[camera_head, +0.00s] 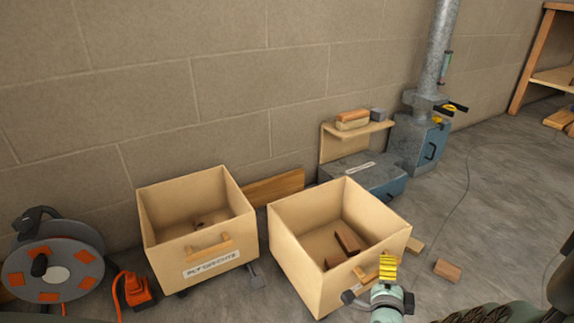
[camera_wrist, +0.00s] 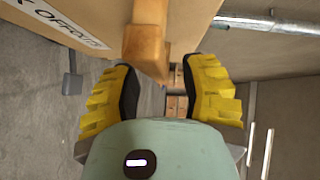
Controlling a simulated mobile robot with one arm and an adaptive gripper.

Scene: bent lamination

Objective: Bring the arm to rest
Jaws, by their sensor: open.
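My gripper (camera_head: 388,268) is at the front of the right-hand wooden bin (camera_head: 300,268), low in the head view. In the wrist view its two yellow ridged fingers (camera_wrist: 163,78) stand apart with a gap between them. A wooden bar-like handle (camera_wrist: 148,38) on a bin front lies just beyond the fingertips. I cannot tell whether the fingers touch it. Nothing is visibly held. Most of my arm is out of view.
A second labelled bin (camera_head: 165,225) stands to the left. A cable reel (camera_head: 62,268) and an orange plug (camera_head: 133,290) lie further left. Wood blocks (camera_head: 447,270) lie on the floor at right. A blue-grey machine (camera_head: 420,140) stands behind. Open floor extends right.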

